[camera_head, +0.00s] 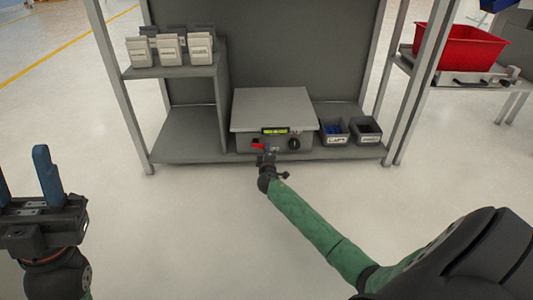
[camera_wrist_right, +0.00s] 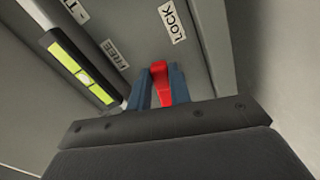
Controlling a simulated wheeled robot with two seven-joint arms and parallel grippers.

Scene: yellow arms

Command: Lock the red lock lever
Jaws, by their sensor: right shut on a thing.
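The red lock lever (camera_head: 257,146) is on the front face of a grey box (camera_head: 271,108) on the workbench shelf. My right gripper (camera_head: 266,158) is at the lever, in front of the box. In the right wrist view, the red lever (camera_wrist_right: 160,82) sits between the two blue fingers of my right gripper (camera_wrist_right: 158,90), which are shut on it. The LOCK label (camera_wrist_right: 172,22) and the FREE label (camera_wrist_right: 116,54) show on the panel beyond the lever. My left gripper (camera_head: 28,185) is at the left edge, fingers apart and empty, away from the box.
A black knob (camera_head: 294,143) and a green display (camera_head: 274,130) are on the box front. Two small dark bins (camera_head: 334,132) stand to its right. White packets (camera_head: 170,50) stand on a raised shelf at left. A red crate (camera_head: 458,47) is at the right.

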